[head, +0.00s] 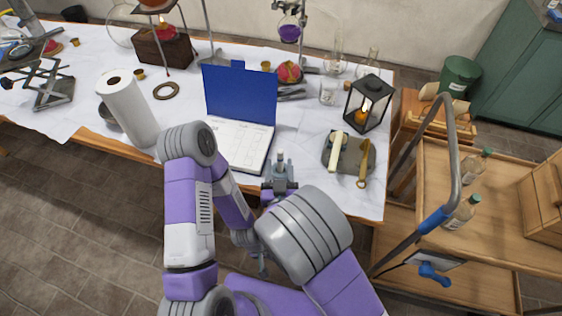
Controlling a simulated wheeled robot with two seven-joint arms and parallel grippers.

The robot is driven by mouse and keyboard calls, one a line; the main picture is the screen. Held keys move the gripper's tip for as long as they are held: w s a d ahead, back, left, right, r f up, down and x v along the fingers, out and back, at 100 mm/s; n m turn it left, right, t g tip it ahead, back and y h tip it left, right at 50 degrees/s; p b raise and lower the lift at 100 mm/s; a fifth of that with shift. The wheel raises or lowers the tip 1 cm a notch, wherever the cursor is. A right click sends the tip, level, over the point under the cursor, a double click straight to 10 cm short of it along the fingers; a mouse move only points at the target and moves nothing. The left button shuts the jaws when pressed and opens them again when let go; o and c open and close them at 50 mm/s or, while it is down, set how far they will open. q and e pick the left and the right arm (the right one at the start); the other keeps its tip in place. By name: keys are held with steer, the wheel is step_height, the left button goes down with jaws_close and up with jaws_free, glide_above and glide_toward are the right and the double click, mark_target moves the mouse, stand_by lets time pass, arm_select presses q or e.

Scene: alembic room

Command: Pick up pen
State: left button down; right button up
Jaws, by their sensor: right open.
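My right gripper (281,160) is over the front edge of the table, just right of an open blue folder (240,92) with white paper (238,140). Its jaws are open, and I see nothing held between them. I cannot make out a pen for certain; one may be small or hidden by the gripper. A cream strip (337,152) and a brass-coloured tool (363,170) lie on a dark grey pad (350,143) to the right of the gripper. My left arm is bent in front of the table, and its gripper is mostly hidden low in the middle.
A black lantern (368,103) stands behind the pad. A paper towel roll (128,106) stands left of the folder. Glassware and stands fill the back of the table. A wooden cart (500,212) with bottles and a metal handle is at the right.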

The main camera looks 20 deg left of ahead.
mark_target(280, 158)
steer(key=x, duration=0.4)
steer(key=shift+w+b, duration=0.3)
steer(key=shift+w, duration=0.1)
steer(key=shift+c, duration=0.2)
jaws_close()
